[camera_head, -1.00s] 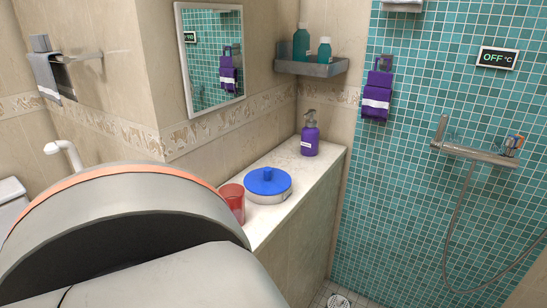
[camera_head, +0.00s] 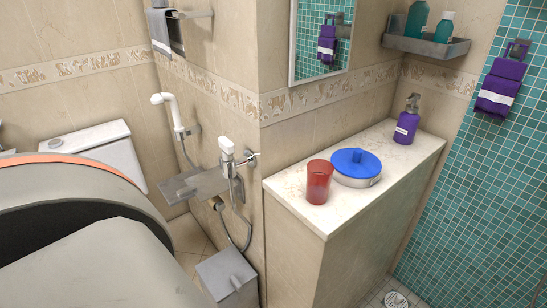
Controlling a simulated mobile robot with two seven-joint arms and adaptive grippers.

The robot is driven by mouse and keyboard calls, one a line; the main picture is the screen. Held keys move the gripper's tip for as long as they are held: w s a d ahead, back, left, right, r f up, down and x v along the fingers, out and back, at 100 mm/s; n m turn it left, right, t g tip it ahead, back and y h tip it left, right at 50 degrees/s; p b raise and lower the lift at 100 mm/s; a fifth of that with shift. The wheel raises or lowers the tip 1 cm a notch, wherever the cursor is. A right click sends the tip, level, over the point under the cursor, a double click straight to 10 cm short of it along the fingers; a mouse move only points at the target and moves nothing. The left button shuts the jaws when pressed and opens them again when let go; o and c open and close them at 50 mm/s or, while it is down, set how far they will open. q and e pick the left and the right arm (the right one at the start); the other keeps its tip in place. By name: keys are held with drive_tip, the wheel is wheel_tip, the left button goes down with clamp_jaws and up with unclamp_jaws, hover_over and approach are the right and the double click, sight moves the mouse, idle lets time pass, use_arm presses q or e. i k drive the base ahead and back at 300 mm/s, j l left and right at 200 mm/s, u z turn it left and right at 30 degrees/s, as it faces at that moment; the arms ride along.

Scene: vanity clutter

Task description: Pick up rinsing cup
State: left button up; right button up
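The rinsing cup looks to be the translucent red tumbler (camera_head: 319,182). It stands upright on the light stone counter (camera_head: 300,213), near its left end. A round container with a blue lid (camera_head: 356,164) stands just right of it and slightly farther back. A large grey link of my arm with an orange band fills the lower left of the view. Neither of my grippers shows, so I cannot see whether they are open or shut.
A purple pump bottle (camera_head: 407,120) stands at the counter's far end. Left of the counter are a white toilet (camera_head: 97,148), a wall shelf (camera_head: 195,185) with a sprayer (camera_head: 229,158), and a grey bin (camera_head: 228,278). The counter's front edge is clear.

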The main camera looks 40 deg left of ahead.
sight(320, 172)
drive_tip(key=u, duration=1.05)
